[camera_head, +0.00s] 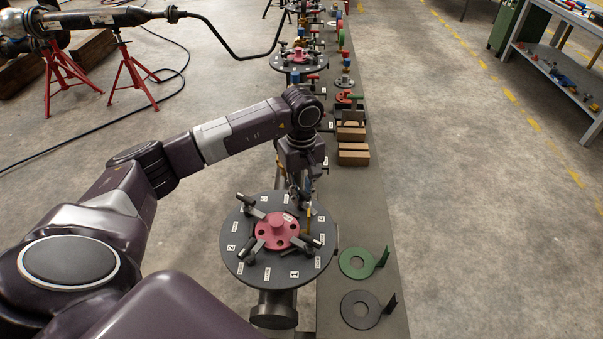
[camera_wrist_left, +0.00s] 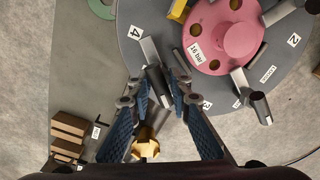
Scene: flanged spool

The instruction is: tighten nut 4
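A round dark plate (camera_head: 257,272) carries a pink hub (camera_head: 277,230) with holes, also seen in the left wrist view (camera_wrist_left: 240,40). Several grey cylindrical pieces with flat bars sit around the hub. Number labels lie by them, including label 4 (camera_head: 322,217), which also shows in the left wrist view (camera_wrist_left: 135,32). My left gripper (camera_head: 297,187) is at the plate's far edge. In the left wrist view its fingers (camera_wrist_left: 155,92) stand apart around or over one dark grey cylinder (camera_wrist_left: 157,80); contact cannot be told. A brass hexagonal piece (camera_wrist_left: 145,149) shows between the fingers, lower in the picture.
A green ring with a handle (camera_head: 358,264) and a black one (camera_head: 362,309) lie on the grey strip to the right. Wooden blocks (camera_head: 353,153) are behind them. Another plate with a pink hub (camera_head: 299,56) stands farther back. Open floor lies to the right.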

